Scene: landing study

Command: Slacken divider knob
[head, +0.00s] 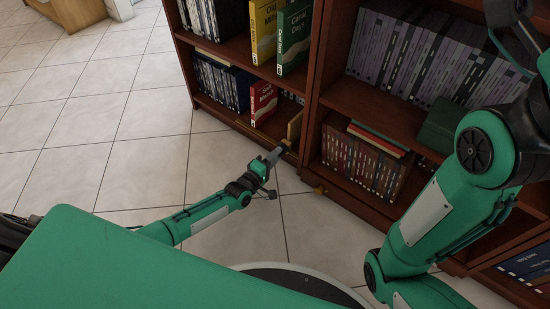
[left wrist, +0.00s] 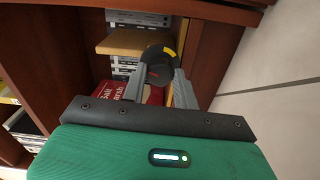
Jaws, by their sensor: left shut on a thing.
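A round black knob (left wrist: 158,56) with a yellow mark and a small red mark shows in the left wrist view. My left gripper (left wrist: 160,76) is shut on it, one grey finger on each side. In the head view my left gripper (head: 275,157) is low at the front edge of the bookcase's bottom shelf, and the knob is too small to make out there. A light wooden divider (head: 294,126) stands at the right end of that shelf, close to the gripper. My right arm rises at the right of the head view; its gripper is out of view.
A red book (head: 263,101) stands on the bottom shelf left of the divider; it also shows in the left wrist view (left wrist: 108,92). A dark wooden upright (head: 312,80) separates the two bookcase bays. The tiled floor (head: 90,130) to the left is clear.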

